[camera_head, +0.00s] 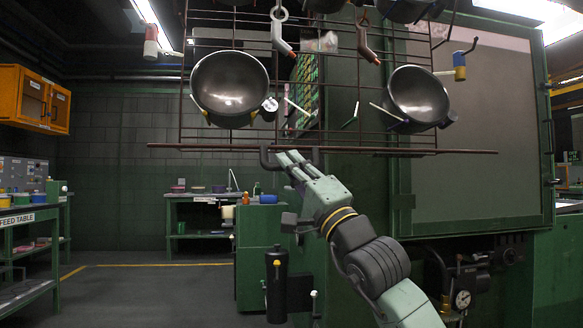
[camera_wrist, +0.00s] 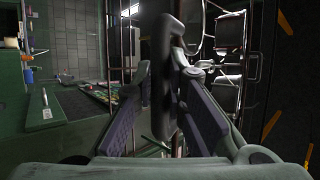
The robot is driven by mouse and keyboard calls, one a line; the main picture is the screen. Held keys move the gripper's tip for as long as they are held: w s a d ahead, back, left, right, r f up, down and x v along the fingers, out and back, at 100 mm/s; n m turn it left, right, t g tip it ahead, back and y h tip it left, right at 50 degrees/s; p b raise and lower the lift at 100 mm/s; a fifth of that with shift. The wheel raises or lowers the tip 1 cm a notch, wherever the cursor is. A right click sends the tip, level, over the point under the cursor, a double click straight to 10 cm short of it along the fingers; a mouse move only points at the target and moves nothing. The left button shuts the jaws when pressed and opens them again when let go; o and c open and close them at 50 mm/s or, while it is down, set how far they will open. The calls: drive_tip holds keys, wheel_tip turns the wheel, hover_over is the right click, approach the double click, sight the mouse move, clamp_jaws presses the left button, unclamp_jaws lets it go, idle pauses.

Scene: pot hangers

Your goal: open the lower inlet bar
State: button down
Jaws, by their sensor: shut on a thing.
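The lower inlet bar (camera_head: 420,151) is a long thin reddish-brown bar running level along the bottom of the wire pot rack in the head view. A dark U-shaped handle (camera_head: 265,158) hangs at its middle. My gripper (camera_head: 290,158) reaches up from the lower right to this handle. In the wrist view the dark handle (camera_wrist: 163,70) stands upright in the picture, and my gripper (camera_wrist: 163,110) has a finger on each side of it, shut on it. The fingers hide part of the handle.
Metal pots (camera_head: 230,83) and (camera_head: 416,92) hang in the rack (camera_head: 340,75) above the bar. Hooks with coloured grips hang higher up. A green cabinet with a large grey panel (camera_head: 475,130) stands at right. Open floor (camera_head: 150,290) lies at lower left.

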drive_tip(key=c, duration=1.6)
unclamp_jaws()
drive_tip(key=v, duration=1.2)
drive_tip(key=shift+w+f, duration=0.1)
